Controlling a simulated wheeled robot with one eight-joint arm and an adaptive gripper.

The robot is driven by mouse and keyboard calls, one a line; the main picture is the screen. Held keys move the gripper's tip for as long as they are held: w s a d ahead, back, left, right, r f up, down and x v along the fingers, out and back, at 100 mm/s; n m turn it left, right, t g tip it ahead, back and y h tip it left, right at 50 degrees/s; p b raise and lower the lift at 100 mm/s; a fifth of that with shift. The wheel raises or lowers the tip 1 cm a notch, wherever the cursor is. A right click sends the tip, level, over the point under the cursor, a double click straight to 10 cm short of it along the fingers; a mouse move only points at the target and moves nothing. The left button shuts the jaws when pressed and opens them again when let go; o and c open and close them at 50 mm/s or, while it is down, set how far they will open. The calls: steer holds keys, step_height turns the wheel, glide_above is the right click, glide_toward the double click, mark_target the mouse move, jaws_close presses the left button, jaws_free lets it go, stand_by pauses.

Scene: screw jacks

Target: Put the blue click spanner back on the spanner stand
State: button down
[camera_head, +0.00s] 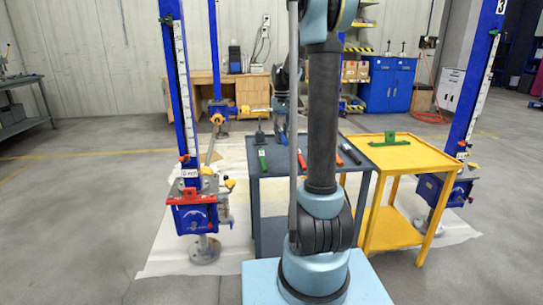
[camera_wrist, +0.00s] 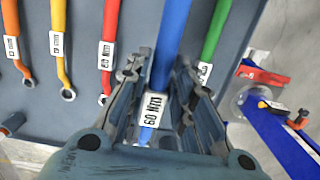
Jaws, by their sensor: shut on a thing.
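My gripper (camera_wrist: 160,80) is shut on the blue click spanner (camera_wrist: 168,45) in the wrist view. Part of the spanner is hidden by the gripper. It is over a dark grey surface (camera_wrist: 80,125), but I cannot tell whether it touches it. I cannot tell for certain which part is the spanner stand.
Orange (camera_wrist: 12,40), yellow (camera_wrist: 59,45) and red (camera_wrist: 108,45) spanners lie left of the blue one, and a green spanner (camera_wrist: 213,30) right. A yellow table (camera_head: 412,155) bearing a green object (camera_head: 390,139) stands right. Blue jack columns (camera_head: 181,90) flank the tables.

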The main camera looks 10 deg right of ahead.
steer(key=shift+f, duration=0.1)
steer(key=shift+f, duration=4.95)
steer(key=c, duration=1.4)
jaws_free()
steer(key=shift+o, duration=0.2)
